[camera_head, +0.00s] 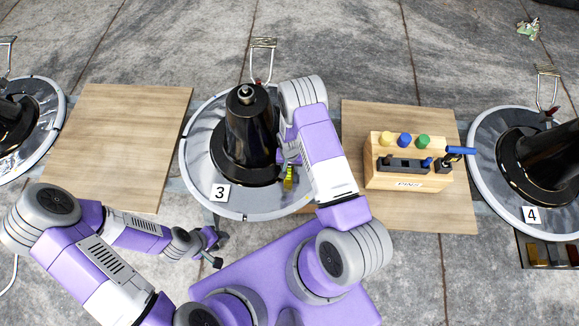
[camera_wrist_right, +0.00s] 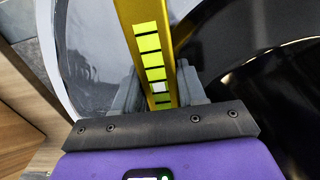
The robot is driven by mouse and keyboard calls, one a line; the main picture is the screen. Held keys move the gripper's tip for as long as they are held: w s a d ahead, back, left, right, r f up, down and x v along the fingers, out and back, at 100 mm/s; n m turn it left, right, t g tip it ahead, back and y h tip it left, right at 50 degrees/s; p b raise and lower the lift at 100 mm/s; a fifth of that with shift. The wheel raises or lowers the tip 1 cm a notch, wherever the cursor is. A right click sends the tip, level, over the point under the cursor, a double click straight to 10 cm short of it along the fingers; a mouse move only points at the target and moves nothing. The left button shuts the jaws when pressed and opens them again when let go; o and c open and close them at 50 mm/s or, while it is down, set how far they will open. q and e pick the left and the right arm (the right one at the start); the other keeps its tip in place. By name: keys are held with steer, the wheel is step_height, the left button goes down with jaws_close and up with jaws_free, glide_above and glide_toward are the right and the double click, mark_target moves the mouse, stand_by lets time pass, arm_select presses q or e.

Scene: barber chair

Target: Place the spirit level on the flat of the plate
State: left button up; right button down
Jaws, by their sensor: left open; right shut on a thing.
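The spirit level (camera_head: 288,179) is yellow with bright yellow-green segments, and it also shows in the wrist view (camera_wrist_right: 149,40). My right gripper (camera_wrist_right: 160,92) is shut on it, with grey fingers on both sides. The level is over the right front part of the round grey plate (camera_head: 197,150) marked 3, beside the black column (camera_head: 248,130). I cannot tell whether it touches the plate. In the head view my right forearm hides much of the right gripper and the plate's right side. My left gripper (camera_head: 213,247) is open and empty, in front of the plate.
A wooden block (camera_head: 408,168) with coloured pegs and tools stands on the right board (camera_head: 440,215). The left board (camera_head: 125,130) is bare. Another plate (camera_head: 487,150) marked 4 is at the right, and one more (camera_head: 55,103) at the left edge.

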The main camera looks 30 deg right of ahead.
steer(key=shift+r, duration=0.1)
steer(key=c, duration=0.6)
jaws_free()
steer(key=shift+c, duration=0.2)
